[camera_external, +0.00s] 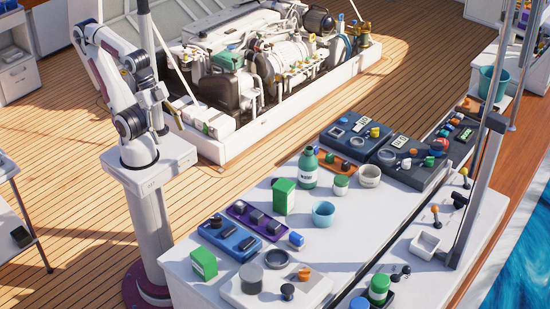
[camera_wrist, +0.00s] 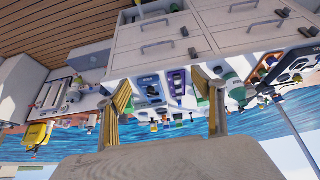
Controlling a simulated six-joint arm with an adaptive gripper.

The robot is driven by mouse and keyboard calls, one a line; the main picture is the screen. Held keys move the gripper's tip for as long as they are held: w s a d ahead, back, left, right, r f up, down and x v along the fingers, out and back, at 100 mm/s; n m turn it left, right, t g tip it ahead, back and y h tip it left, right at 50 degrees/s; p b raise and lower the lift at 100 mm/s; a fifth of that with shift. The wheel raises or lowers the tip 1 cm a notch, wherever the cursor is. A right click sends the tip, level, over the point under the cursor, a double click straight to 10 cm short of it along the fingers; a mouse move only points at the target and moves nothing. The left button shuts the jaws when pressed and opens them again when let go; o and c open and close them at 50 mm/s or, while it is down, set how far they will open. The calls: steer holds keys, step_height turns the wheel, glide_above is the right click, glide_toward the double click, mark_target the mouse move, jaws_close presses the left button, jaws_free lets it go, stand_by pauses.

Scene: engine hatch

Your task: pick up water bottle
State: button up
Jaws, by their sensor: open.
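The water bottle (camera_external: 308,168) is teal-green with a pale label and a dark cap. It stands upright on the white worktop (camera_external: 180,262) in the external view. My gripper (camera_external: 174,117) is at the left above the pedestal, well away from the bottle and higher than the worktop. In the wrist view my gripper (camera_wrist: 166,112) shows two yellowish fingers spread wide with nothing between them.
A green carton (camera_external: 284,196) and a light-blue cup (camera_external: 324,214) stand close in front of the bottle. An orange tray (camera_external: 336,162) and a white-green jar (camera_external: 341,185) are beside it. Dark-blue panels (camera_external: 355,133) lie behind. A metal post (camera_external: 480,150) rises at the right.

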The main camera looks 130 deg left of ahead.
steer(key=w+n+t, duration=0.1)
steer(key=w+t, duration=0.1)
steer(key=w, duration=1.1)
steer(key=n+t+y, duration=0.3)
steer(key=n+y, duration=0.4)
steer(key=y, duration=0.2)
glide_toward(308, 167)
steer(key=a+f, duration=0.3)
steer(key=a, duration=0.1)
steer(key=shift+r, duration=0.1)
steer(key=shift+x, duration=1.25)
